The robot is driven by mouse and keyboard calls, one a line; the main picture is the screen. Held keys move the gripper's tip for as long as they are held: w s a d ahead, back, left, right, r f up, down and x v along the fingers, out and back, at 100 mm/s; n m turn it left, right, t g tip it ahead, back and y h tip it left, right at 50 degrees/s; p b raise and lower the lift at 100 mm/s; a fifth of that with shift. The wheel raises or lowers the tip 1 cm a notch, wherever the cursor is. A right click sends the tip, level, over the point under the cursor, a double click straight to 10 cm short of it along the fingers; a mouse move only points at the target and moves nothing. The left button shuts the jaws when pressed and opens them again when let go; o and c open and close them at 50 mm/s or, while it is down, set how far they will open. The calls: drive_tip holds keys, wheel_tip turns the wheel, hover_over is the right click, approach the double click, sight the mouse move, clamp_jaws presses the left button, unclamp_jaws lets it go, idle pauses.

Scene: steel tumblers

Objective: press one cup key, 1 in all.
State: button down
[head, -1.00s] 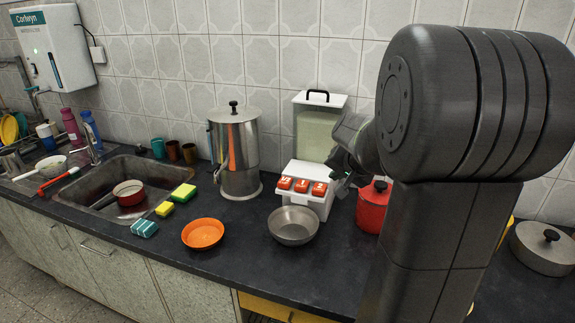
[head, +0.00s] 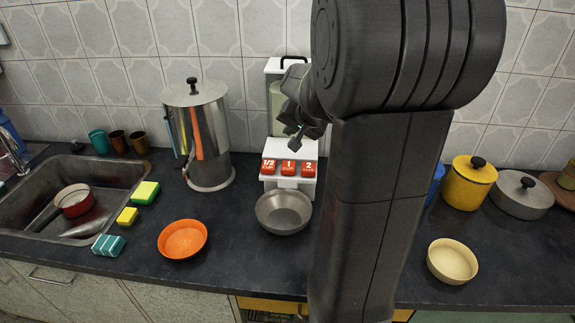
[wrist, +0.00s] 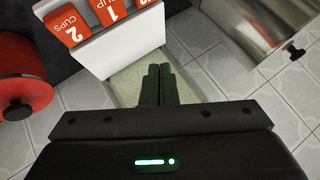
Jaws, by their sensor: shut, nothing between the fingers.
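A white dispenser (head: 278,184) with a clear, pale-filled tank stands against the tiled wall. Its sloped front has three red keys: the 1/2 cup key (head: 268,167), the 1 cup key (head: 289,168) and the 2 cups key (head: 308,169).
A steel bowl (head: 284,222) stands in front of the dispenser. A steel urn (head: 205,150) is to its left, an orange bowl (head: 182,240) front left. A red lidded pot (wrist: 25,95) is close by in the wrist view. My arm hides the counter right of the dispenser.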

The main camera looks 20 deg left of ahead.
sight(287, 165)
drive_tip(key=shift+f, duration=0.15)
wheel_tip(287, 165, down, 9)
drive_tip(key=b, duration=0.7)
drive_tip(key=shift+r, duration=0.2)
drive_tip(key=shift+f, duration=0.1)
idle(1.5)
drive_tip(key=shift+f+b, duration=0.3)
drive_tip(key=shift+b, duration=0.3)
drive_tip(key=shift+f+b, duration=0.85)
idle(0.6)
idle(0.3)
drive_tip(key=shift+r+p, duration=1)
drive_tip(key=shift+r, duration=0.3)
drive_tip(key=shift+r+p, duration=1.9)
drive_tip(key=shift+r, duration=0.6)
